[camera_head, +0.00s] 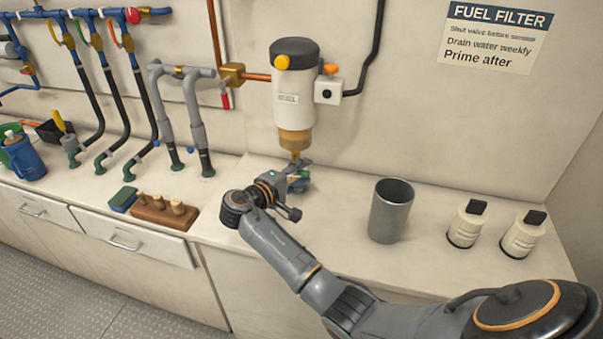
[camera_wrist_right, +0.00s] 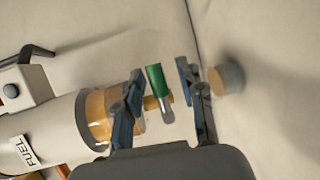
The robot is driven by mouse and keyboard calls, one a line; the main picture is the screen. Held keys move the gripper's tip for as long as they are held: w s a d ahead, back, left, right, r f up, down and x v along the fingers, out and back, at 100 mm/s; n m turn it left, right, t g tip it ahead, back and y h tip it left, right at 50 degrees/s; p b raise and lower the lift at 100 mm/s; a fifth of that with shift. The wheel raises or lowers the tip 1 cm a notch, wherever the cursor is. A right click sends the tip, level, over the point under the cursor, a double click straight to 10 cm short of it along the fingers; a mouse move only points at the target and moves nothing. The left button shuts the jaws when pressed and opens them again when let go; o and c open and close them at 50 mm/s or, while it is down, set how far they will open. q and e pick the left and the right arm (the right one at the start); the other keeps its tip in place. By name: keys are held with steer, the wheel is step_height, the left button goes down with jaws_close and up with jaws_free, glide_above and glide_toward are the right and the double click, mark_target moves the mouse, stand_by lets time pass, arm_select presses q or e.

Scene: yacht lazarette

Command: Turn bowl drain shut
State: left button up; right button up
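The fuel filter (camera_head: 296,95) is a white cylinder with a dark cap, mounted on the wall. Its amber bowl (camera_head: 295,140) is at the bottom and also shows in the wrist view (camera_wrist_right: 97,115). The bowl drain is a small brass stem with a green-gripped lever (camera_wrist_right: 156,80) ending in a silver tip. My right gripper (camera_head: 298,172) is just below the bowl. In the wrist view its fingers (camera_wrist_right: 162,100) are spread, with the green lever between them and a visible gap on each side. My left gripper is out of view.
A grey metal cup (camera_head: 391,212) and two white bottles (camera_head: 467,223) (camera_head: 523,234) stand on the worktop to the right. A wooden block with pegs (camera_head: 164,212) and a green-blue sponge (camera_head: 123,199) lie to the left. A small round piece (camera_wrist_right: 228,78) sits beyond the fingers.

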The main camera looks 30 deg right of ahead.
steer(key=v, duration=1.2)
stand_by(0.3)
